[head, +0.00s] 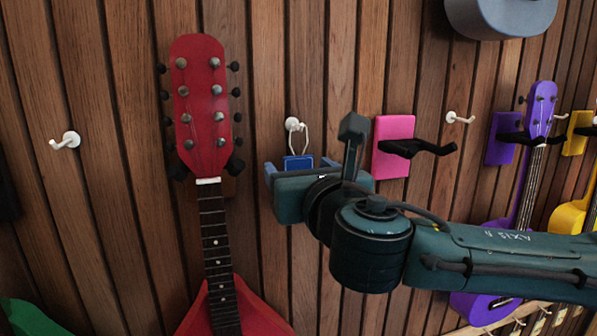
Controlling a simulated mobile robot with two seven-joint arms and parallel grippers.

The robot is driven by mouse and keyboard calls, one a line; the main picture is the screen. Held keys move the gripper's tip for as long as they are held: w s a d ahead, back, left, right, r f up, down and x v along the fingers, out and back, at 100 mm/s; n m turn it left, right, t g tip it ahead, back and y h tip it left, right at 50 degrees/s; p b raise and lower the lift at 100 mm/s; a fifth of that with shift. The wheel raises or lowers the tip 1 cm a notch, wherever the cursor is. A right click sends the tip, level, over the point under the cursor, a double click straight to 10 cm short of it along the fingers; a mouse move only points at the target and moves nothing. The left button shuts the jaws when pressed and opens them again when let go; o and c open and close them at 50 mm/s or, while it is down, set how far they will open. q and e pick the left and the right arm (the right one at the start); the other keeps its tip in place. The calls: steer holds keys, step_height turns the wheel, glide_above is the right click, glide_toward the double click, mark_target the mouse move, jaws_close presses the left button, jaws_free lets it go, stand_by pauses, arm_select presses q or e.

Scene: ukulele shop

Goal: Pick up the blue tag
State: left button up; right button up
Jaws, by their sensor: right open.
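The blue tag (298,162) hangs by a pale loop of string from a white hook (293,124) on the slatted wood wall, in the middle of the head view. My right gripper (297,169) is open at the tag's height, with one finger showing to the left of the tag and the other to its right. The gripper body hides the tag's lower part. I cannot tell whether the fingers reach as deep as the tag or touch it. My left gripper is not in view.
A red ukulele (207,100) hangs close on the left. A pink plate (395,133) with an empty black holder (418,148) is on the right. Purple (540,105) and yellow ukuleles (570,216) hang further right. A bare white hook (67,140) is at far left.

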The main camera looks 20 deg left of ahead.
steer(key=shift+c, duration=0.2)
steer(key=c, duration=1)
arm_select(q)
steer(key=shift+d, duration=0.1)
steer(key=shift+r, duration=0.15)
